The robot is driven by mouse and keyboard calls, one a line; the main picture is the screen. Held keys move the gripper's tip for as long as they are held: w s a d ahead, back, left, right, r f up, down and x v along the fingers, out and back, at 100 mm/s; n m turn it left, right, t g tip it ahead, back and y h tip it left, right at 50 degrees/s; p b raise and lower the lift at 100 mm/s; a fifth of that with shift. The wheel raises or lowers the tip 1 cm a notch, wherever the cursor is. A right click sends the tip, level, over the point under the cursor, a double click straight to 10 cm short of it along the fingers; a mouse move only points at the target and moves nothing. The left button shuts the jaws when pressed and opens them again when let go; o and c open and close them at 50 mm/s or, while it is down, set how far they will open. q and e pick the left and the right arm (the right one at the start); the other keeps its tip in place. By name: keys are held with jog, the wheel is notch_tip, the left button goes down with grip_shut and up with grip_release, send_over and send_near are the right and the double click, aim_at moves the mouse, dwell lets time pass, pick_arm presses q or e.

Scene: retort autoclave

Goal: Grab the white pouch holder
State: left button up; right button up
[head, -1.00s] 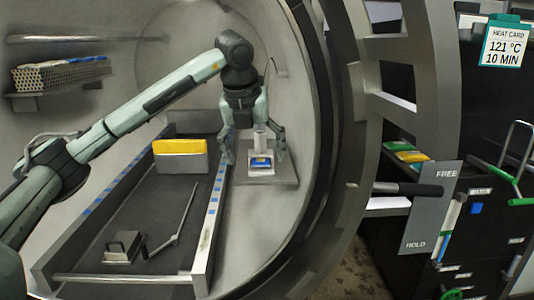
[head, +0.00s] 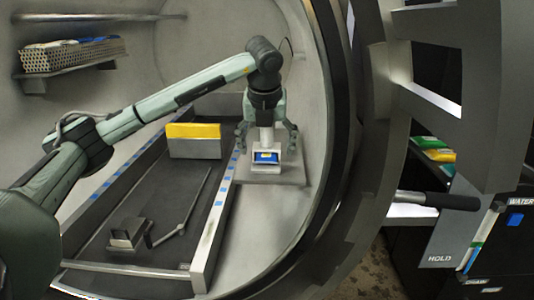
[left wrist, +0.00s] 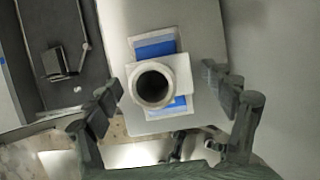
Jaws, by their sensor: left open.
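The white pouch holder (head: 266,168) stands upright on a grey ledge (head: 285,178) inside the round chamber. It has a round hollow post on top and a blue pouch with a yellow patch in it. In the left wrist view, the holder (left wrist: 181,74) shows from above, its round post opening near the middle. My left gripper (head: 266,143) is open, pointing down, with one finger on each side of the post. In the left wrist view, the left gripper (left wrist: 170,92) has the post between its fingers, nearer the left one; I see no grip. My right gripper is out of view.
A dark tray (head: 135,205) with raised side rails lies left of the ledge. On it are a yellow-topped grey box (head: 195,147), a small metal block (head: 128,234) and a thin bent rod (head: 186,215). A perforated rack (head: 68,58) sits on the left wall. The thick door ring is at right.

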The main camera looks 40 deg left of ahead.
pick_arm(q)
jog(key=shift+w+a+f, duration=0.1)
jog(key=shift+w+f, duration=0.05)
jog(key=shift+f, duration=0.35)
jog(key=c, duration=1.5)
jog(key=shift+o, duration=0.2)
jog(key=shift+r, duration=0.1)
